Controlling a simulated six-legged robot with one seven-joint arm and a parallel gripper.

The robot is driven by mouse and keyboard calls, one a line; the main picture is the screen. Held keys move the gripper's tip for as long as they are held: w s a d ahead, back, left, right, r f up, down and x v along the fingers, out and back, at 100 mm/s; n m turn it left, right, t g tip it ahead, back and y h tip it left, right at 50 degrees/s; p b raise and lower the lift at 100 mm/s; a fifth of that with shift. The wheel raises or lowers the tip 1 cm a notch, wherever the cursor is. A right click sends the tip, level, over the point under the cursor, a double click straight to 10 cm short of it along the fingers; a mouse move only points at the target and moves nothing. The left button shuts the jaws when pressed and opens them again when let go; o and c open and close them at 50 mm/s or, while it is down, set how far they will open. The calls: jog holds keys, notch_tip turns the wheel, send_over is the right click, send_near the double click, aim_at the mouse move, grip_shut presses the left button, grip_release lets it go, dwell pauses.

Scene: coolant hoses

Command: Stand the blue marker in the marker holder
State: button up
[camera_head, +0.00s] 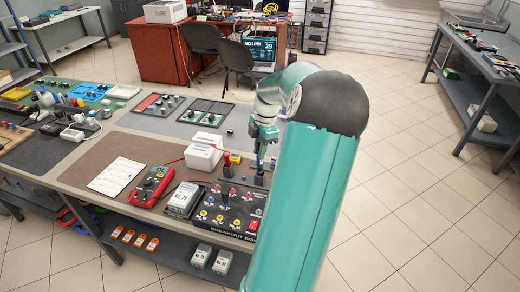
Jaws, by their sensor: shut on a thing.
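My teal arm reaches across the right side of the table, and my gripper (262,150) points down near the table's right edge. It is shut on the blue marker (259,165), a thin dark-blue upright piece that shows just below the fingers. A small dark grey block, seemingly the marker holder (260,179), is directly under the marker. I cannot tell whether the marker's lower end is inside it or just above it. Fingers and arm hide part of the marker.
A red upright piece (227,158) stands in a similar dark block to the left. Nearby are a white box (204,152), a red multimeter (153,184) and a breakout board (226,210) with coloured knobs. Open tiled floor lies to the right.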

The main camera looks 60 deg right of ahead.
aim_at(259, 167)
jog(key=shift+f, duration=0.1)
jog(key=shift+f, duration=1.35)
jog(key=shift+f, duration=1.05)
jog(key=o, duration=1.2)
jog(key=shift+s+d+r, duration=0.1)
jog(key=shift+d+r, duration=0.05)
jog(key=shift+r, duration=1.85)
jog(key=shift+s+d+r, duration=0.1)
jog(key=shift+d+r, duration=0.05)
jog(key=shift+r, duration=1.85)
